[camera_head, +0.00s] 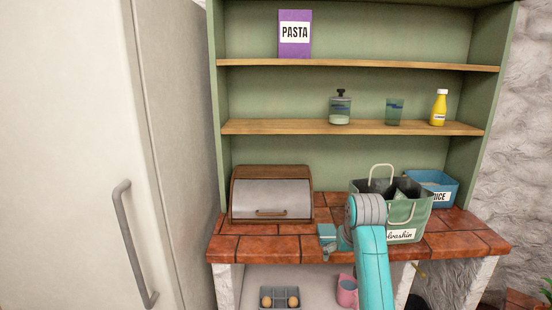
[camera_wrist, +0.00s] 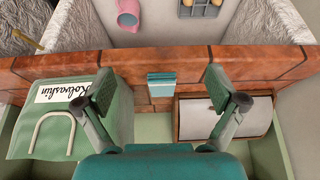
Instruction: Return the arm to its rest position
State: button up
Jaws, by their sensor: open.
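My gripper (camera_wrist: 160,92) is open and empty in the wrist view, its two dark fingers spread wide above the counter (camera_wrist: 245,66). A small teal block (camera_wrist: 160,82) shows between and beyond the fingers, apart from them. In the head view my teal arm reaches up from the bottom over the counter's front edge, bent at a grey joint in front of the green basket. My fingers are hard to make out in that view.
A green basket (camera_head: 411,215) with a raised handle stands right, a blue rice bin (camera_head: 443,190) behind it. A bread box (camera_head: 271,198) stands left. Shelves above hold a pasta box (camera_head: 294,35), jar, glass and yellow bottle. Below are a pink mug (camera_head: 346,290) and egg tray (camera_head: 280,298).

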jog(key=s+f+t, duration=0.1)
jog(key=s+f, duration=0.3)
jog(key=f, duration=0.8)
jog(key=s+f+t, duration=0.4)
jog(key=s+f, duration=1.4)
jog(key=s, duration=0.4)
jog(key=s+r+t, duration=0.2)
jog(key=s+r, duration=0.1)
jog(key=s, duration=1.6)
jog(key=s+r+t, duration=0.3)
jog(key=s+r, duration=1.2)
jog(key=shift+s+a, duration=0.25)
jog(key=shift+s, duration=0.15)
